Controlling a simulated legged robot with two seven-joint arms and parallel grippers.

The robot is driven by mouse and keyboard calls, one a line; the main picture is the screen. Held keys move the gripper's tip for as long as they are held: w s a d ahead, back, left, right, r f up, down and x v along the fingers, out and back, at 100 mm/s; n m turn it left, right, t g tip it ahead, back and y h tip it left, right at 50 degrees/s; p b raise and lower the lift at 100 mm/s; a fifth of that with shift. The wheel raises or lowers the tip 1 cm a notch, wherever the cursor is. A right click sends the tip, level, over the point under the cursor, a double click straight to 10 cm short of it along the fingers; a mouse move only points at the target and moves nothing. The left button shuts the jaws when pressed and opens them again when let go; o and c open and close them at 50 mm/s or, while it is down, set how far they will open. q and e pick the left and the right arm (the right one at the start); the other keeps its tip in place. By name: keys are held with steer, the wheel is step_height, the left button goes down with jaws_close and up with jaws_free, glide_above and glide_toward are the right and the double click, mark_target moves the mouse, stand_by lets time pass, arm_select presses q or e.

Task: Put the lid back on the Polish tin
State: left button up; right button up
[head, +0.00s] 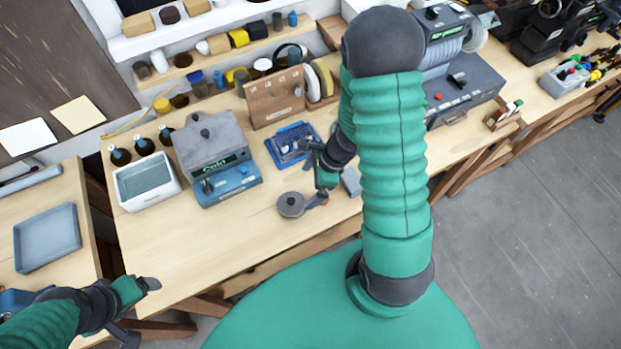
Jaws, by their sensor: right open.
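A round dark grey tin-like piece (291,204) with a small knob-like top lies on the bench near its front edge. It may be the Polish tin or its lid; I cannot tell whether these are together or apart. My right gripper (318,198) points down just right of it, open, with nothing seen held. A small brownish patch shows at its fingertips, too small to identify. I cannot tell whether the fingers touch the round piece. My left gripper (143,308) is open and empty at the lower left, off the bench's front edge.
A blue tray (272,151) with small parts lies behind the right gripper. A grey and blue device (228,182), a white basin (146,182) and bottles stand to the left. A wooden pegboard box (275,98) stands behind. The bench front left of the round piece is clear.

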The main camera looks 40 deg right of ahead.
steer(key=s+a+r+n+h, duration=0.15)
steer(key=a+r+n, duration=0.4)
steer(key=n, duration=0.75)
steer(key=a+r+n+h, duration=0.2)
steer(key=a+r+n, duration=0.35)
steer(key=n, duration=0.75)
arm_select(q)
steer(key=s+b+x, duration=0.3)
steer(key=b+x, duration=1)
steer(key=b, duration=0.1)
steer(key=shift+d+f, duration=0.4)
steer(key=shift+f, duration=0.2)
arm_select(e)
step_height(320, 180, down, 13)
steer(key=d, duration=0.3)
steer(key=shift+w+m, duration=0.3)
arm_select(q)
steer(key=shift+w+a, duration=0.1)
steer(key=shift+a, duration=0.2)
arm_select(e)
steer(key=shift+a+r, duration=0.15)
steer(key=shift+a, duration=0.2)
